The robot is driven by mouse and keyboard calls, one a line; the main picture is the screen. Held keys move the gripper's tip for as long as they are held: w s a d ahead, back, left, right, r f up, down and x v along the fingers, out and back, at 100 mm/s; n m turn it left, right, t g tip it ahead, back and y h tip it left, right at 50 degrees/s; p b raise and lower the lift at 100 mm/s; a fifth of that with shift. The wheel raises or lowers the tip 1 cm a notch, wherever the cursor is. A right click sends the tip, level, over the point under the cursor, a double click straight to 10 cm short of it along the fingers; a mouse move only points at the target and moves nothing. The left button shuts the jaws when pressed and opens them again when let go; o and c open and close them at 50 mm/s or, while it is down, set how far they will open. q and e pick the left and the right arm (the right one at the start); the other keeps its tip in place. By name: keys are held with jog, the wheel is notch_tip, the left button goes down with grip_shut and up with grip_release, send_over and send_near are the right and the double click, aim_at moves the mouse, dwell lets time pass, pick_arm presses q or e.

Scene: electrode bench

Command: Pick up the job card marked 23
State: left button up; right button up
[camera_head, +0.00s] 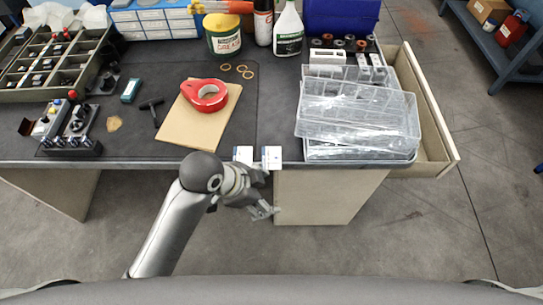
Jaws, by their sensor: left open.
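Two small white cards stand side by side at the bench's front edge, a left card (243,155) and a right card (271,158). Their markings are too small to read, so I cannot tell which is marked 23. My left gripper (264,211) is in front of the bench, just below the two cards in the picture. Its fingers are open, and I see nothing between them. My right gripper is not in view.
A brown pad (175,128) with a red tape roll (205,95) lies on the dark mat. Clear plastic trays (355,115) are stacked at the right, beside an open drawer (432,120). Bottles and a green tub (222,40) stand behind. Floor in front is free.

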pick_arm(q)
jog(key=w+d+r+m+g, duration=0.1)
jog(key=w+d+r+m, duration=0.15)
jog(key=d+m, duration=0.3)
notch_tip(320, 180, up, 6)
jog(key=m+g+y, duration=0.2)
jog(key=m+y, duration=0.3)
jog(key=m, duration=1)
send_over(271, 161)
jog(key=shift+m, duration=0.25)
notch_tip(271, 161, down, 11)
jog(key=shift+w+r+p, duration=0.1)
jog(key=shift+w+p, duration=0.05)
jog(key=shift+p, duration=0.45)
jog(key=shift+f, duration=0.2)
jog(key=c, duration=0.8)
